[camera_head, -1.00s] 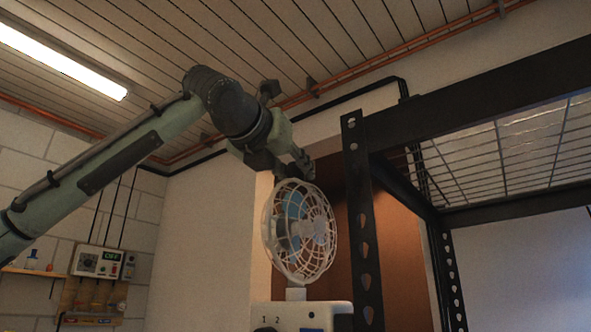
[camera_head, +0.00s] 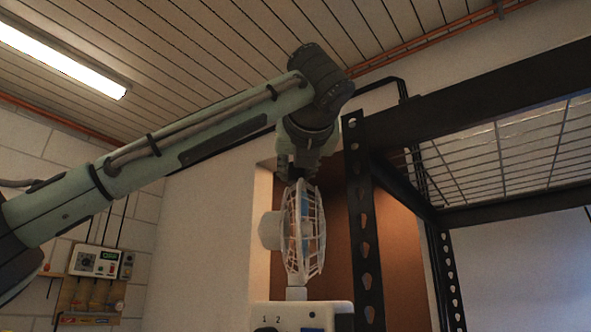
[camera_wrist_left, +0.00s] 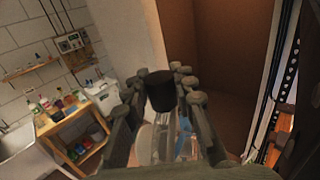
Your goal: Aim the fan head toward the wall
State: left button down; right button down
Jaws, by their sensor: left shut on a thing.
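The white fan head (camera_head: 312,240) is seen almost edge-on in the head view, its round cage facing right and its motor housing (camera_head: 269,230) on the left. It stands on a short stem above a white base (camera_head: 302,316) marked 1 and 2. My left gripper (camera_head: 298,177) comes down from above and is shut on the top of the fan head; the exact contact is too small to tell. In the left wrist view the gripper (camera_wrist_left: 160,92) has its fingers on both sides of a dark cylinder, with the pale fan parts below. My right gripper is not in view.
A black perforated rack post (camera_head: 365,230) stands close to the right of the fan, with a wire shelf above right. A pale wall (camera_head: 205,240) and a brown panel (camera_head: 390,255) lie behind. A control box (camera_head: 95,261) hangs at left.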

pick_arm(q)
jog(key=shift+r+y, duration=0.1)
jog(key=shift+y, duration=0.2)
jog(key=c, duration=1.2)
grip_release()
jog(key=s+d, duration=0.1)
jog(key=s, duration=1.1)
